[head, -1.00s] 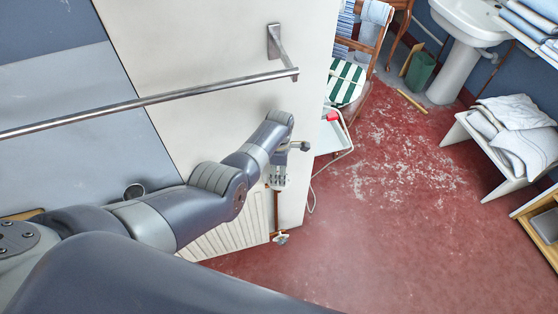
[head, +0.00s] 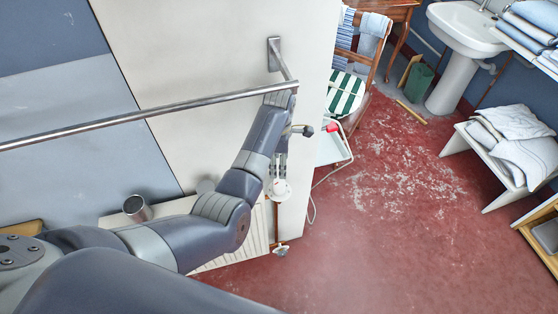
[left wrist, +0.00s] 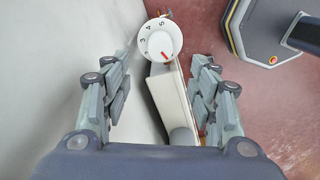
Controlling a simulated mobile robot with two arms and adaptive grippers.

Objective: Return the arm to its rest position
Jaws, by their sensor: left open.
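My left arm reaches in from the left in the head view. A white numbered dial (head: 280,190) with a red mark is just below the gripper in the head view. In the left wrist view the dial (left wrist: 159,40) is beyond and between the spread fingers of the left gripper (left wrist: 161,68), with no visible grip on it. My right gripper is not in view.
A metal rail (head: 170,108) crosses above my arm. A chair with a striped seat (head: 345,95), a sink (head: 465,30) and a low bench with folded cloths (head: 512,125) stand farther off. The red floor (head: 400,230) between is mostly clear.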

